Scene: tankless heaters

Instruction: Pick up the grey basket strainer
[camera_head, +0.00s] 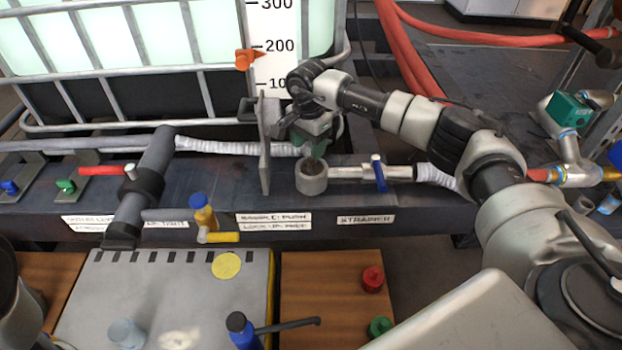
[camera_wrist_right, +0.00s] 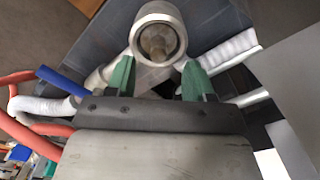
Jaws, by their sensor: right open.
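My left gripper is not in view.
A grey upright plate (camera_head: 264,145) stands close left of the cup. A blue-handled valve (camera_head: 378,174) is on the pipe to its right. A yellow-handled valve (camera_head: 205,215) is nearer left. A white tank (camera_head: 160,40) stands behind. Red and green knobs lie on the wooden board (camera_head: 320,310).

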